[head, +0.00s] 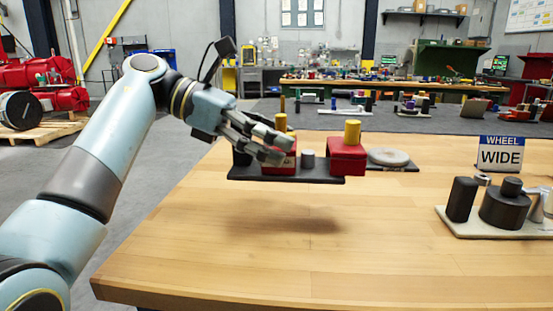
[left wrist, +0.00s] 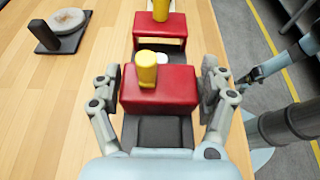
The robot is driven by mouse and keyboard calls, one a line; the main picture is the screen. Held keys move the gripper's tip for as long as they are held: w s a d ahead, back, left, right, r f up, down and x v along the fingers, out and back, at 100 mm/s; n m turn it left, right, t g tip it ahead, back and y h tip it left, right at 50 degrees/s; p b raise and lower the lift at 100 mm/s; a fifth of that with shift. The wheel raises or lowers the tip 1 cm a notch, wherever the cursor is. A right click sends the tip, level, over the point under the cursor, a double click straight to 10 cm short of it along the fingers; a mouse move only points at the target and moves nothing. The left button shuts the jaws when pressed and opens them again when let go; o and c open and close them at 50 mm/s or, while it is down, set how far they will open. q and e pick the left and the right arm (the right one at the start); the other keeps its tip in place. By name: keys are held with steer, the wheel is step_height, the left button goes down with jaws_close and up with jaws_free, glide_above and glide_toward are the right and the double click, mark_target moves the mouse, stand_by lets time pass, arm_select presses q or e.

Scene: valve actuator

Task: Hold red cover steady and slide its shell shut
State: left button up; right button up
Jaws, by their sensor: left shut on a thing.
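My left gripper (head: 268,145) is shut on a red block (head: 283,161) with a yellow knob. In the left wrist view its fingers (left wrist: 160,80) press both sides of the red block (left wrist: 160,95). This block sits at the left end of a black base plate (head: 300,180). A second red block (head: 347,158) with a yellow knob sits at the plate's right end, apart from the first. A short grey post (head: 308,158) stands between them. The plate appears raised, with a shadow on the table below. What seems my right gripper (left wrist: 255,75) is at the wrist view's right; its fingers are unclear.
A grey disc (head: 388,157) on a dark plate lies behind the right block. The wooden table (head: 300,265) is clear in front.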

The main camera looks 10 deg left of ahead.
arm_select(q)
steer(key=shift+f, duration=3.8)
steer(key=shift+s+f, duration=0.1)
steer(key=shift+f, duration=0.4)
